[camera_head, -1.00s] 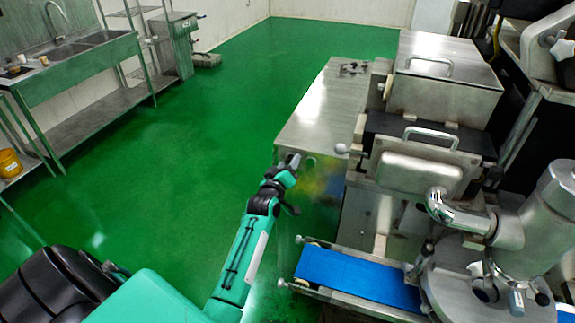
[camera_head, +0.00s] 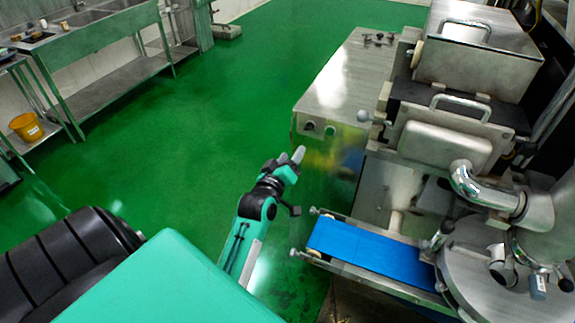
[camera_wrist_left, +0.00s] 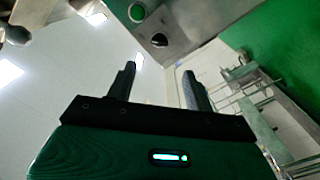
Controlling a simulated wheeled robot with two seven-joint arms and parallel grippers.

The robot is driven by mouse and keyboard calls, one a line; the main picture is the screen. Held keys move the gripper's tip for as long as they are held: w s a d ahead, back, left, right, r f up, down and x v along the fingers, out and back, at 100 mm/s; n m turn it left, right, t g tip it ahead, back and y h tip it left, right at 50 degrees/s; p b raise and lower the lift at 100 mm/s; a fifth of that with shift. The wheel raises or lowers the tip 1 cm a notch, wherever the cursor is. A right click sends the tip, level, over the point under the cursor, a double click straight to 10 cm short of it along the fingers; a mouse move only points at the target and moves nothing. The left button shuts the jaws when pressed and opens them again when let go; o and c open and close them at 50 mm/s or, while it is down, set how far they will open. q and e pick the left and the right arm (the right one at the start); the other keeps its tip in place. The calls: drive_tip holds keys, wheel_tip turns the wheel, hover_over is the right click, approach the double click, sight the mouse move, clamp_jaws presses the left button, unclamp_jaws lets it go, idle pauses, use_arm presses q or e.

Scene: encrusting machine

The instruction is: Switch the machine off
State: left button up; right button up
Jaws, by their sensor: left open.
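The encrusting machine (camera_head: 343,80) is a steel body standing at the right in the head view. Its end panel carries two round dark controls, a left knob (camera_head: 309,126) and a right one (camera_head: 330,131). In the left wrist view the same two controls show near the top, one greenish (camera_wrist_left: 137,12) and one black (camera_wrist_left: 160,40). My left gripper (camera_head: 297,157) is just below and in front of this panel, apart from it. In the left wrist view its two fingers (camera_wrist_left: 158,80) stand apart with nothing between them. My right gripper is not in view.
A blue conveyor belt (camera_head: 370,252) juts out to the right of my left arm. A steel hopper box (camera_head: 445,145) and pipe (camera_head: 480,185) stand beyond it. A sink bench (camera_head: 100,50) and yellow bucket (camera_head: 26,126) are at far left. Green floor between is clear.

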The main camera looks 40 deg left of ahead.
use_arm(q)
drive_tip(key=shift+v, duration=0.9)
drive_tip(key=shift+d+f, duration=0.1)
